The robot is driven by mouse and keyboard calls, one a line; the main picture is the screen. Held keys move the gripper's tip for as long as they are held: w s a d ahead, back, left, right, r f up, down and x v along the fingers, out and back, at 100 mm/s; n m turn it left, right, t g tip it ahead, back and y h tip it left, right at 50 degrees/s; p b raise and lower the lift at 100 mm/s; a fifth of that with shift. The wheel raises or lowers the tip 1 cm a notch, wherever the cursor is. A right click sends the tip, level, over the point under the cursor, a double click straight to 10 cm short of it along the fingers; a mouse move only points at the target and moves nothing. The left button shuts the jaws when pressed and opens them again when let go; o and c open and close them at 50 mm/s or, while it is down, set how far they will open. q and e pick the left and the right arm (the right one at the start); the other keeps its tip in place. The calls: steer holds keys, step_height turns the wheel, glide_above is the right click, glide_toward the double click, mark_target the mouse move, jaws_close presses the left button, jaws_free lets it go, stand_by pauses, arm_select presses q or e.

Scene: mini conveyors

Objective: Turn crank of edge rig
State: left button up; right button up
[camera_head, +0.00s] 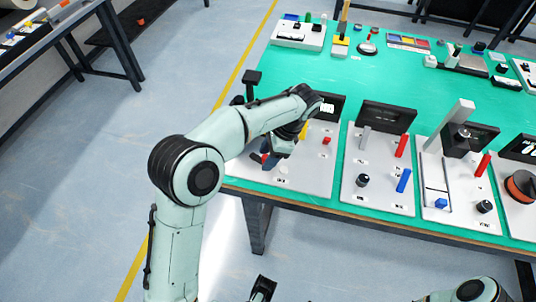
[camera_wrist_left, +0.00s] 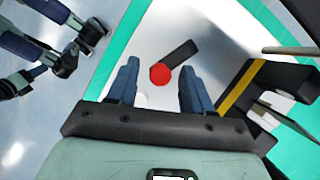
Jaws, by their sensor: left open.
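The edge rig's white board (camera_head: 312,172) is the leftmost board along the near edge of the table. In the left wrist view its crank shows as a dark arm (camera_wrist_left: 181,52) with a round red knob (camera_wrist_left: 160,74) at one end. What looks like my right gripper (camera_head: 262,288) is at the bottom edge, partly cut off.
More white boards line the table's near edge, one with red and blue handles (camera_head: 404,180) and one with a tall grey post (camera_head: 458,118). A black screen (camera_head: 330,106) stands behind the edge rig. The green tabletop (camera_head: 375,80) has free room behind.

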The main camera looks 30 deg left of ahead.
arm_select(q)
jaws_close()
steer(key=w+n+p, duration=0.1)
steer(key=p, duration=0.2)
steer(key=n+g+h+p, duration=0.1)
steer(key=n+p, duration=0.1)
steer(key=p, duration=0.1)
steer(key=shift+w+r+n+p, duration=0.3)
steer(key=shift+w+p, duration=0.05)
steer(key=shift+w+a+f+n+h+p, duration=0.1)
steer(key=shift+w+f+n+h+p, duration=0.15)
steer(key=shift+n+p, duration=0.2)
arm_select(e)
step_height(320, 180, up, 7)
steer(key=shift+w, duration=0.15)
arm_select(q)
steer(key=shift+s, duration=0.1)
arm_select(e)
steer(key=shift+f, duration=0.15)
arm_select(q)
jaws_free()
steer(key=p+v, duration=0.4)
steer(key=v, duration=0.9)
steer(key=shift+r, duration=0.2)
arm_select(e)
steer(key=w+r, duration=0.1)
steer(key=r, duration=0.2)
steer(key=w+r, duration=0.1)
steer(key=r, duration=0.1)
steer(key=shift+w, duration=0.3)
